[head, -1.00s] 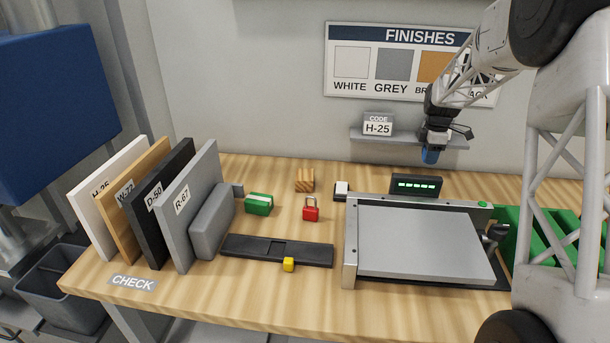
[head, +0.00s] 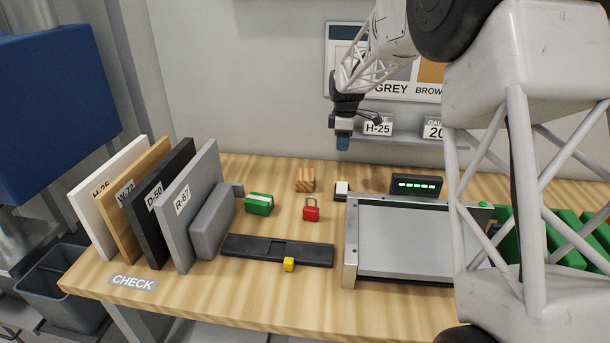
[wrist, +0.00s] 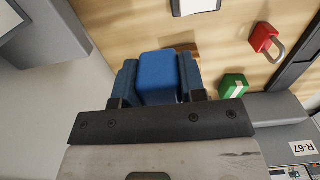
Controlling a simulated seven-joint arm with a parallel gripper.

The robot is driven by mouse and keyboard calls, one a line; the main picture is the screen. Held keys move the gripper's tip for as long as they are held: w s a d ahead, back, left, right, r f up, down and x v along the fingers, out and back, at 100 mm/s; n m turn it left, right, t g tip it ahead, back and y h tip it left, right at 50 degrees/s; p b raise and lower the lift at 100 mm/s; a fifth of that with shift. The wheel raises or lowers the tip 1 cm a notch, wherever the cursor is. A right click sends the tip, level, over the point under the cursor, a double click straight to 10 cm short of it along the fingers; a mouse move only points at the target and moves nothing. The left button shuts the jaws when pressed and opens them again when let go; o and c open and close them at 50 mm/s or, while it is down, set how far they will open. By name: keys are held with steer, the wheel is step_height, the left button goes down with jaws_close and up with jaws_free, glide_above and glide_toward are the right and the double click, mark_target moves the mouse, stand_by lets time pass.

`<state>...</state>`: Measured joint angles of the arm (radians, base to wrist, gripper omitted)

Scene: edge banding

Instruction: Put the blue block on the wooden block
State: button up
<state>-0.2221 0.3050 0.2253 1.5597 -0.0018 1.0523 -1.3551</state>
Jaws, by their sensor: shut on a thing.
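The blue block (wrist: 158,75) is held between the fingers of my gripper (wrist: 160,88) in the wrist view. In the head view my gripper (head: 343,130) hangs in the air near the back wall, and the blue block (head: 343,143) shows below it. The wooden block (head: 305,180) stands on the table toward the back, lower and to the left of my gripper in the picture. In the wrist view the wooden block (wrist: 188,48) is mostly hidden behind the blue block.
A white-topped block (head: 341,190), a red padlock (head: 311,210) and a green-and-white box (head: 259,204) stand near the wooden block. A shelf with code cards (head: 378,126) is on the wall. A grey-topped machine (head: 405,240) is at right, upright panels (head: 190,205) at left.

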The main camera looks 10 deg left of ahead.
steer(key=s+a+r, duration=0.1)
steer(key=s+a, duration=0.2)
steer(key=a, duration=0.8)
steer(key=shift+a, duration=0.25)
glide_above(306, 174)
steer(key=shift+f, duration=2.4)
steer(key=shift+f, duration=0.15)
steer(key=shift+f, duration=2.4)
steer(key=shift+f, duration=0.1)
steer(key=o, duration=0.9)
